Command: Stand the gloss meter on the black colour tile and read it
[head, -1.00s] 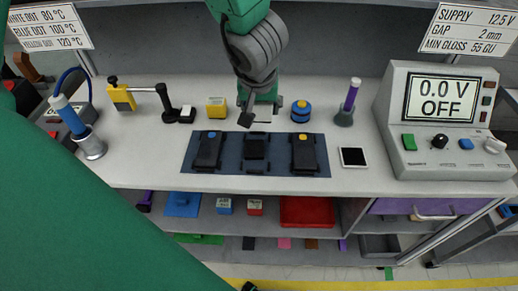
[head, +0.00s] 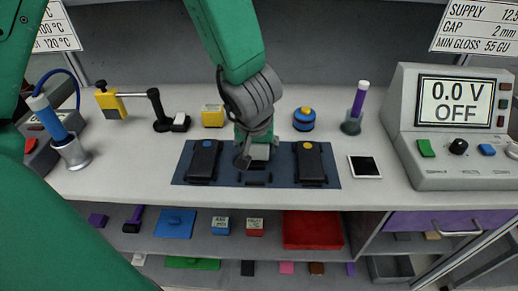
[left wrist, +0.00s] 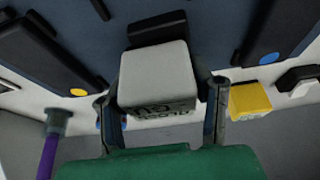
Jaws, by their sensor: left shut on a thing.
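The gloss meter, a small white block (head: 260,152) with dark lettering, is between the fingers of my left gripper (head: 254,156), over the middle of the dark blue mat (head: 228,168). The left wrist view shows the meter (left wrist: 158,75) gripped from both sides, its lettered face towards the palm. A black piece (left wrist: 157,28) lies right beside or under its far edge; I cannot tell whether they touch. In the head view that middle black piece (head: 258,177) is mostly hidden by gripper and meter. A small black tile (head: 248,268) lies on the lower shelf. My right gripper is not in view.
Black modules with a blue dot (head: 203,160) and a yellow dot (head: 310,162) flank the gripper. A white-framed black square (head: 365,167) lies right of the mat. A yellow block (head: 212,116) and blue round pot (head: 304,119) stand behind. The supply (head: 452,125) reads 0.0 V OFF.

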